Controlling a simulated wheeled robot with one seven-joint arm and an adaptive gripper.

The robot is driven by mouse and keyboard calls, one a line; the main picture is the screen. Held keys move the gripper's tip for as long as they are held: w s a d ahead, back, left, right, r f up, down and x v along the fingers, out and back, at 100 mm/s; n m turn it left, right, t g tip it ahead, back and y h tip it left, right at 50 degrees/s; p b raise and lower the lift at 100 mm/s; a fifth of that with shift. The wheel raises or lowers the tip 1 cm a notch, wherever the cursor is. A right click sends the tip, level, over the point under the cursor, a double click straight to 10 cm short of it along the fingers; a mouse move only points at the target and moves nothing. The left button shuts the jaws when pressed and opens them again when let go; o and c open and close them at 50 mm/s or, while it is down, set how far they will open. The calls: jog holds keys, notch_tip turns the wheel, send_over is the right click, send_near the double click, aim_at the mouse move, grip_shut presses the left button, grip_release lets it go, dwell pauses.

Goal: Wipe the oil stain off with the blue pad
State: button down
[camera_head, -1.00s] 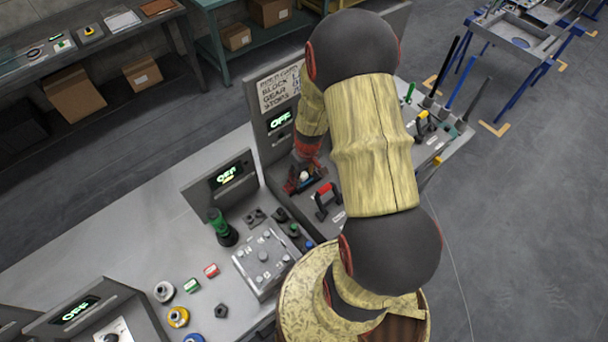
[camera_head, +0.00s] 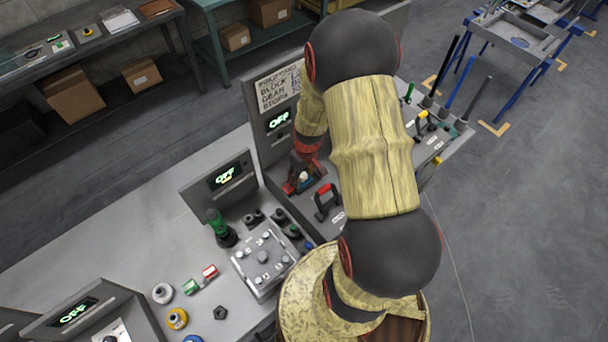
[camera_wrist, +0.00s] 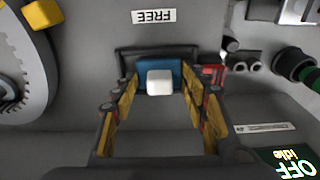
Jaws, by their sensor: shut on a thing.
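The blue pad (camera_wrist: 173,72) with its white block-like grip (camera_wrist: 159,82) shows in the wrist view, between the yellow-and-black fingers of my gripper (camera_wrist: 160,86). In the head view my gripper (camera_head: 301,182) is low over the grey console, left of a red-topped black handle. A dark-rimmed holder (camera_wrist: 125,52) lies beside the pad under a FREE label. I cannot tell whether the pad still touches the surface. I cannot make out an oil stain in either view.
A red-topped black handle (camera_head: 325,200) stands close right of my gripper. An upright OFF panel (camera_head: 268,150) rises behind it. A button box (camera_head: 262,262) and a green-topped knob (camera_head: 218,222) are nearer. A toothed wheel (camera_wrist: 25,65) shows at the wrist view's left.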

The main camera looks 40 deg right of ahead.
jog(key=shift+s+d+f, duration=0.1)
jog(key=shift+d+f, duration=0.05)
jog(key=shift+d+b, duration=0.2)
jog(key=shift+b, duration=0.15)
jog(key=shift+d+r+p, duration=0.2)
jog(key=shift+r+p, duration=0.35)
jog(key=shift+r, duration=0.25)
jog(key=shift+a+r+p, duration=0.2)
jog(key=shift+r+p, duration=1.5)
jog(key=shift+r, duration=1.1)
